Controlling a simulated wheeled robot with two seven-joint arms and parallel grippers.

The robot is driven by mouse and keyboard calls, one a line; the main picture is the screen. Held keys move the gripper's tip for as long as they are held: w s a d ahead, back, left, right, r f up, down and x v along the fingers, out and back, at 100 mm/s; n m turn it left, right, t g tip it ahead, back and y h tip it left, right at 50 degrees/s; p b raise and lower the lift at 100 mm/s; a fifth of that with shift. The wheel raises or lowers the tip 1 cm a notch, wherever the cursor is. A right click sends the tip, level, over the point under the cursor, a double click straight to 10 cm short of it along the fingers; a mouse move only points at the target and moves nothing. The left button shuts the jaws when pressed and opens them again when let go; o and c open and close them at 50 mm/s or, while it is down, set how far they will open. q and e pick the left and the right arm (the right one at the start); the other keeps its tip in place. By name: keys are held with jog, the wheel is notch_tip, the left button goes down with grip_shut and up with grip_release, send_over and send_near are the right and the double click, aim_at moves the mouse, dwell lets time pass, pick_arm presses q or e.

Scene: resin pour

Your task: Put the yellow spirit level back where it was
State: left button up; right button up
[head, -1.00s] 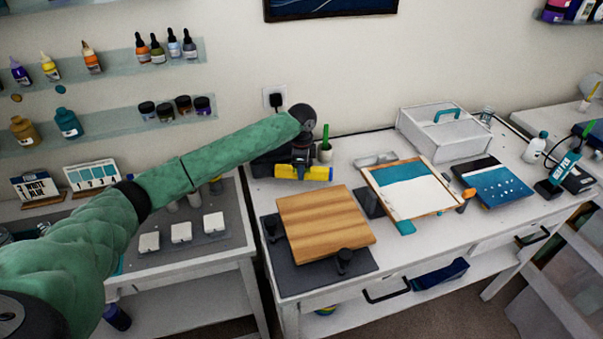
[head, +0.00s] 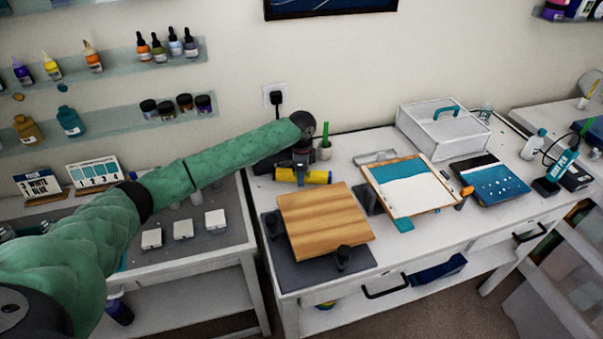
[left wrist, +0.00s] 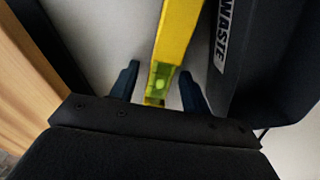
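The yellow spirit level (head: 318,177) lies on the white table at the back left, behind the wooden board. In the left wrist view the level (left wrist: 175,35) runs up between my fingers, with its green vial showing near the fingertips. My left gripper (left wrist: 157,85) is open, one finger on each side of the level, with a visible gap on both sides. In the head view my left gripper (head: 300,177) points down at the level from above and hides part of it. My right gripper is not in view.
A black waste bin (left wrist: 265,50) stands close beside the level. The wooden board (head: 325,220) rests in front on a dark mat. A green-handled pot (head: 324,150) is behind. A framed panel (head: 410,188) and a clear-lidded box (head: 443,130) stand to the right.

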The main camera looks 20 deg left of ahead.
pick_arm(q)
jog(key=shift+r+b, duration=0.4)
jog(key=shift+r, duration=0.15)
notch_tip(320, 180, up, 4)
jog(key=shift+b, duration=1.05)
notch_tip(320, 180, up, 7)
jog(key=b, duration=0.2)
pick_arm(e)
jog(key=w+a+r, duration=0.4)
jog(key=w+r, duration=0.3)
pick_arm(q)
jog(key=shift+r, duration=0.15)
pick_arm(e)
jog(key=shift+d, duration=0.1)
